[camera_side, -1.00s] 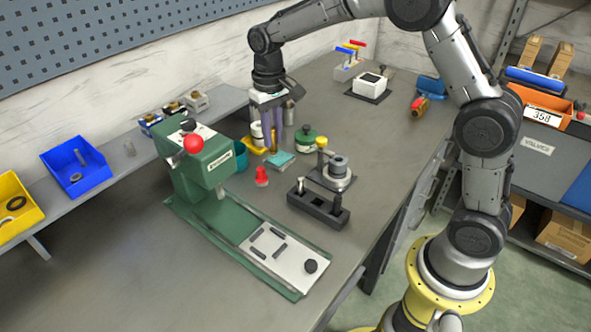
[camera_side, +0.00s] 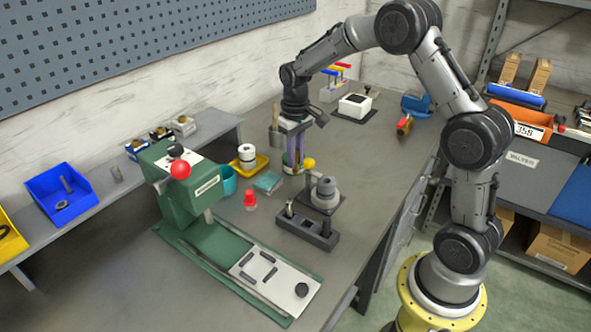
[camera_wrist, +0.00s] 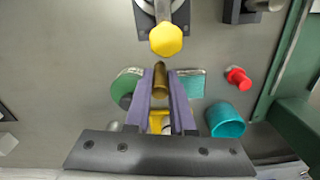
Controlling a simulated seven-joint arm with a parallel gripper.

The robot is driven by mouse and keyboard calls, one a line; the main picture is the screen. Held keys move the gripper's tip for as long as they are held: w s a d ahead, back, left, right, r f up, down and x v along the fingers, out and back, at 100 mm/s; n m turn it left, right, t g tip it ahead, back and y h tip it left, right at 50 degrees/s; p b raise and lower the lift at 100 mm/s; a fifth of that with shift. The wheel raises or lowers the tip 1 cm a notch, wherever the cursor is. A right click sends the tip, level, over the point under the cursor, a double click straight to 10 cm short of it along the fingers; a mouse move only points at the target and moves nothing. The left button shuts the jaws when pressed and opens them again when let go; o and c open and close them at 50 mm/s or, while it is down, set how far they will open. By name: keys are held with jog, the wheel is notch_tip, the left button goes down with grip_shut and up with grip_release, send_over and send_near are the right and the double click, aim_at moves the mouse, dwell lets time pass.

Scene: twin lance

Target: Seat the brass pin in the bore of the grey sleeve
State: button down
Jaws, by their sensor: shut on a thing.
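My gripper (camera_side: 294,169) is shut on the brass pin, with its two purple fingers pointing down. In the wrist view the brass pin (camera_wrist: 160,80) sits between the fingertips (camera_wrist: 160,92). The grey sleeve (camera_side: 326,188) stands upright on a dark-based fixture, right of and nearer the camera than my gripper. A yellow knob (camera_side: 309,163) is beside it, between it and my fingers. In the wrist view the knob (camera_wrist: 166,39) lies ahead of the pin, and the sleeve is cut off at the top edge.
A green press (camera_side: 190,190) is at left. A red piece (camera_side: 250,201), a teal cup (camera_side: 227,180), a teal box (camera_side: 268,183) and a green round tin (camera_wrist: 126,85) stand close by.

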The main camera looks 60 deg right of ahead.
aim_at(296, 173)
jog(key=shift+f, duration=2.05)
jog(key=shift+f, duration=0.1)
jog(key=c, duration=0.8)
grip_release()
jog(key=shift+o, duration=0.2)
